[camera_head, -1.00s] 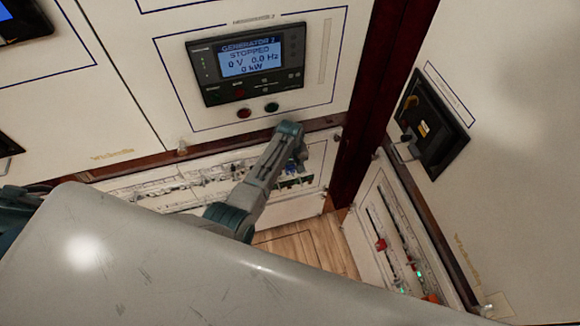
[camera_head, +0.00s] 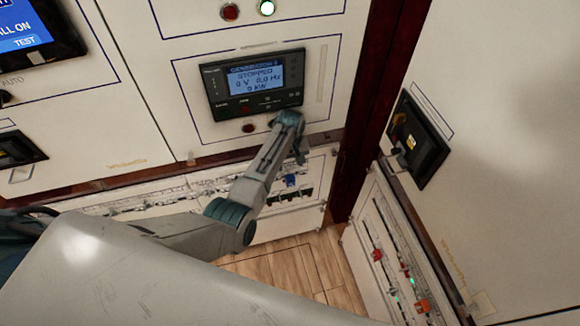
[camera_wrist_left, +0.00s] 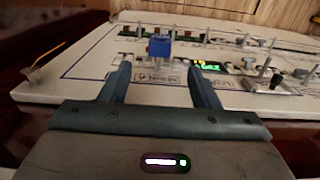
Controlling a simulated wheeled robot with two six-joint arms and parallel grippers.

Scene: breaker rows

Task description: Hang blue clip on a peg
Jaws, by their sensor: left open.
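The blue clip (camera_head: 290,180) is on the low breaker panel (camera_head: 262,228) below the generator display. In the left wrist view the clip (camera_wrist_left: 158,47) stands beyond my fingertips, roughly in line with the gap between them. My left gripper (camera_wrist_left: 160,78) is open, with nothing between its fingers. In the head view the wrist (camera_head: 290,120) is in front of the cabinet just above the clip, and the fingers are hard to make out. Upright metal pegs (camera_wrist_left: 265,66) show on the panel at the right of the wrist view. My right gripper is not in view.
The Generator 2 display (camera_head: 253,85) reads stopped. A dark red post (camera_head: 375,120) stands right of the low panel. A side panel holds a red clip (camera_head: 377,254) and an orange one (camera_head: 423,305). Wooden floor (camera_head: 290,268) is clear below.

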